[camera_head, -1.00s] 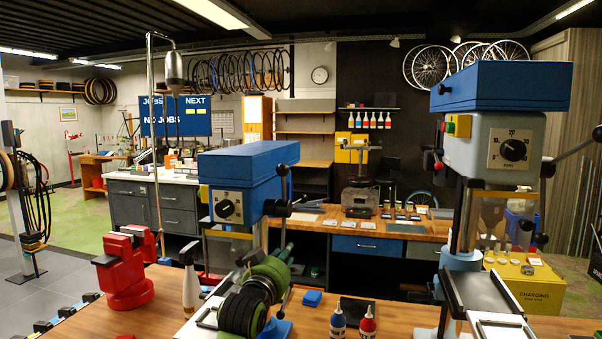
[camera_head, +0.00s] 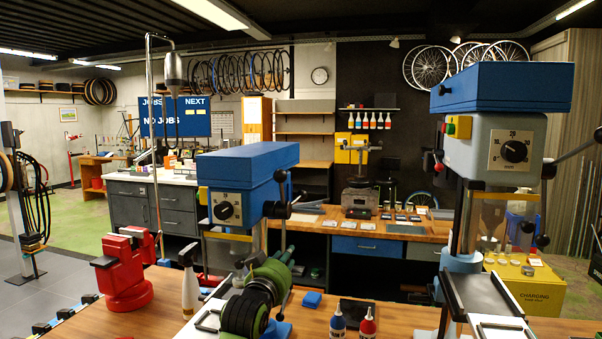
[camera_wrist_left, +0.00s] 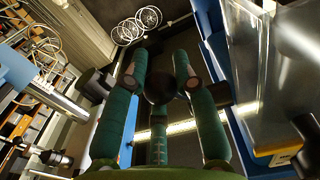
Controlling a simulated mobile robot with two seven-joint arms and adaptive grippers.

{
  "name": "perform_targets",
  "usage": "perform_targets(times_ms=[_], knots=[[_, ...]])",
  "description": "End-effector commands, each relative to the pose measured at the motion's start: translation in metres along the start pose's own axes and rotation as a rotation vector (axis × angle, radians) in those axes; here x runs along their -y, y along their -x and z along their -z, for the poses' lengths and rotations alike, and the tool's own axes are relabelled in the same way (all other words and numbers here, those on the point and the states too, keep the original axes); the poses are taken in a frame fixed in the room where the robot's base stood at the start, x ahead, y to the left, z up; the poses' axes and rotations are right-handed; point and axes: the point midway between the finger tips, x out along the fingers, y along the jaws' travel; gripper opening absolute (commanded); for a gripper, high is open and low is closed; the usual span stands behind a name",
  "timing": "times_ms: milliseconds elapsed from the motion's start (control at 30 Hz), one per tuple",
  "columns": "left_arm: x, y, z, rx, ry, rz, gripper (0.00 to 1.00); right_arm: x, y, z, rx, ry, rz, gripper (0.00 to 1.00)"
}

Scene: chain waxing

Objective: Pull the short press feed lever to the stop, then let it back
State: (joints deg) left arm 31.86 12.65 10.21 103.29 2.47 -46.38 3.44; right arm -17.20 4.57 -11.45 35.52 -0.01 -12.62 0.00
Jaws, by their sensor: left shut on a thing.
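The short press (camera_head: 248,163) has a blue head, a dial on its front and a lever (camera_head: 283,193) on its right side. One black knob (camera_head: 280,175) of the lever points up. My left gripper (camera_head: 288,254) is low beside the press column, and its arm partly hides the press's lower part. In the left wrist view, its green fingers (camera_wrist_left: 161,95) are shut around a dark round knob (camera_wrist_left: 160,88). In the head view the held knob is hidden, so which lever arm it belongs to is unclear. My right gripper is out of view.
A taller press (camera_head: 505,145) with its own lever stands at the right. A red vise (camera_head: 124,273) and a spray bottle (camera_head: 189,285) stand left of my arm. Two small bottles (camera_head: 352,321) and a blue block (camera_head: 312,299) are on the bench to the right.

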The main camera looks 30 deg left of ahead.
Motion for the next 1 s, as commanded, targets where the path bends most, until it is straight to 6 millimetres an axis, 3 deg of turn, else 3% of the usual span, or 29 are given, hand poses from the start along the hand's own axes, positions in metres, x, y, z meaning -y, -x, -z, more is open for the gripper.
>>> perform_targets(times_ms=[133, 500, 800, 1000], knots=[[-0.003, 0.014, 0.002, 0.025, 0.002, -0.006, 0.00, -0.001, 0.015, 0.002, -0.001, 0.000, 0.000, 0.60], [-0.003, 0.019, 0.002, 0.024, 0.001, -0.006, 0.00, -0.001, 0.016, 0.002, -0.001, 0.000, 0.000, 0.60], [-0.003, 0.037, 0.024, 0.022, 0.001, -0.007, 0.00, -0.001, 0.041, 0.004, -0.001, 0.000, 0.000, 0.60], [-0.003, 0.041, 0.024, 0.018, 0.001, -0.006, 0.00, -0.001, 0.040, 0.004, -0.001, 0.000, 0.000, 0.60]])
